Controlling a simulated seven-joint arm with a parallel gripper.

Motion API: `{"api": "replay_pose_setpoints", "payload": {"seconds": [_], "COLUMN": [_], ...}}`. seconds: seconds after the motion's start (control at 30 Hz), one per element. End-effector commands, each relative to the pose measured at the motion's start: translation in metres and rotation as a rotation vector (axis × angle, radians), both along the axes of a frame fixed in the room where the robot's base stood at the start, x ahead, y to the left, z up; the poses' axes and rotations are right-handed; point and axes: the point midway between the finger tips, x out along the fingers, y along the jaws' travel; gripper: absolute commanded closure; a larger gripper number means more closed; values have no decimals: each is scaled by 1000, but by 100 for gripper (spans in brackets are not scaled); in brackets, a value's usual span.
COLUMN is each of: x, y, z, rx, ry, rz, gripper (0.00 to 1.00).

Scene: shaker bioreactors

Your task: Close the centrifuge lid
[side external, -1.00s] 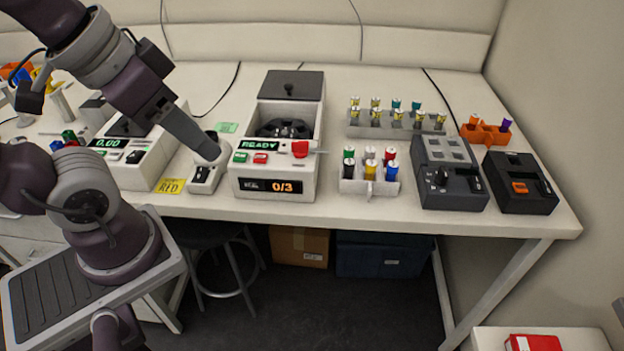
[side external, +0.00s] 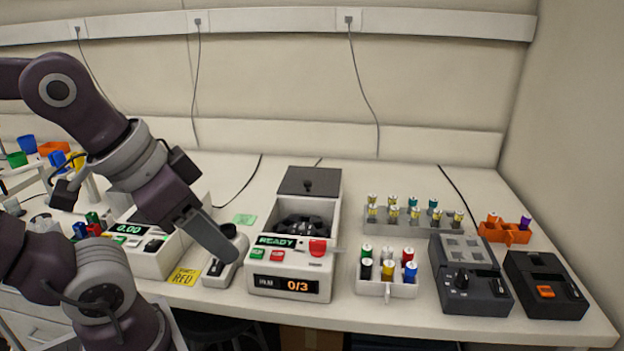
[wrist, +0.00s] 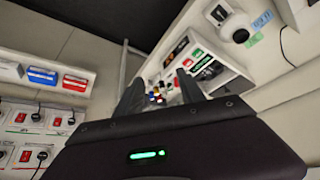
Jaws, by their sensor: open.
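The centrifuge (side external: 258,262) is a white box in the middle of the bench in the side view, with a green READY display and an orange 0/3 counter. Its dark lid (side external: 310,182) stands open at the back, with a small knob on its face. The dark rotor (side external: 305,225) is exposed inside. My gripper (side external: 228,252) is left of the centrifuge's front, apart from the lid, and overlaps a small white device in the picture. In the wrist view my gripper (wrist: 160,88) has its two dark fingers spread, with nothing between them.
The small white device (side external: 218,278) stands left of the centrifuge. A white tube rack (side external: 375,288) and a dark device with a knob (side external: 470,290) stand to the right. A grey rack (side external: 408,227) of capped tubes is behind. Bare bench lies behind the lid.

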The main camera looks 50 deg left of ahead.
Motion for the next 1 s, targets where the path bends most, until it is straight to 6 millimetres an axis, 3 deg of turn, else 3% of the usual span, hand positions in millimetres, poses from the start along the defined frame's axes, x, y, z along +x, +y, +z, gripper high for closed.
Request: {"api": "replay_pose_setpoints", "payload": {"seconds": [0.03,0.13,0.23,0.27,0.37,0.43,0.5,0.6,0.73,1.0], "x": [0,15,66,88,167,221,268,313,339,352], "y": [0,3,19,28,70,109,150,201,239,253], "z": [0,11,39,48,64,62,49,24,-1,-36], "rx": [0,-8,-32,-39,-59,-66,-65,-57,-46,-44], "ry": [0,7,31,38,66,85,102,121,133,139], "rz": [0,26,112,148,282,378,462,555,618,630], "gripper": [60,79,99,100,100,100,100,100,100,100]}}
